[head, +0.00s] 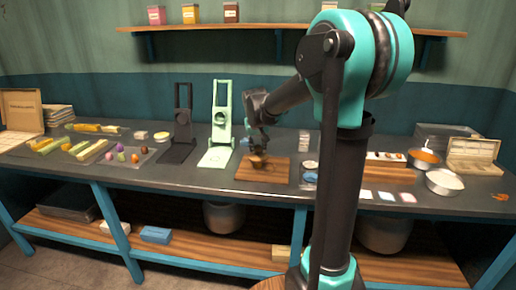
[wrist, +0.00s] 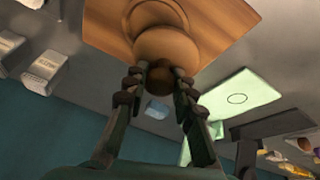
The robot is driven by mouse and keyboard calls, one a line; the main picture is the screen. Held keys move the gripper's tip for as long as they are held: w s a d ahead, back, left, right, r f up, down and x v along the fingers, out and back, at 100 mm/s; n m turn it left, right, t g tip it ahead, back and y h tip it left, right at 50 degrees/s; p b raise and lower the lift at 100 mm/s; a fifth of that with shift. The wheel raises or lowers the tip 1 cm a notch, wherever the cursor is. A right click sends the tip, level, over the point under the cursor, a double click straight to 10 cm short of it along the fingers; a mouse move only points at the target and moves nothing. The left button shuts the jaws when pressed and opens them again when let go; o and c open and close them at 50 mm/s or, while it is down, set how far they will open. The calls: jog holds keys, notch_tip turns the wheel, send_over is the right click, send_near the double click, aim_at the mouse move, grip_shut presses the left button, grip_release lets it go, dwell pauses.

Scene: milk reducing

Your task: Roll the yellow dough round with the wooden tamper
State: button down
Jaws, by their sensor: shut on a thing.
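My gripper (head: 256,149) points down over the wooden board (head: 268,177) on the counter. It is shut on the wooden tamper (head: 258,162), which is upright at or just above the board's upper part. In the wrist view, my fingers (wrist: 160,73) close around the tamper's narrow handle. The tamper's round wooden body (wrist: 168,47) lies beyond them, over the board (wrist: 223,18). I cannot make out the yellow dough round in either view; the tamper may cover it. Whether the tamper touches the board or any dough is unclear.
A pale green stand (head: 221,112) and a black stand (head: 181,128) are left of the board. Small balls and yellow sticks (head: 90,151) lie farther left. Bowls (head: 444,181) and a compartment box (head: 473,153) are at right. My arm hides part of the counter.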

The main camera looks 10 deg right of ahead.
jog(key=shift+f, duration=0.45)
dwell(1.1)
jog(key=shift+s, duration=0.3)
jog(key=shift+s+d, duration=0.15)
jog(key=shift+d, duration=0.25)
jog(key=shift+w+d+f, duration=0.1)
jog(key=shift+w+d, duration=0.15)
jog(key=shift+w, duration=0.3)
jog(key=shift+w+a+f, duration=0.1)
jog(key=shift+a+f, duration=0.05)
jog(key=shift+a, duration=0.3)
dwell(0.4)
jog(key=shift+r, duration=4)
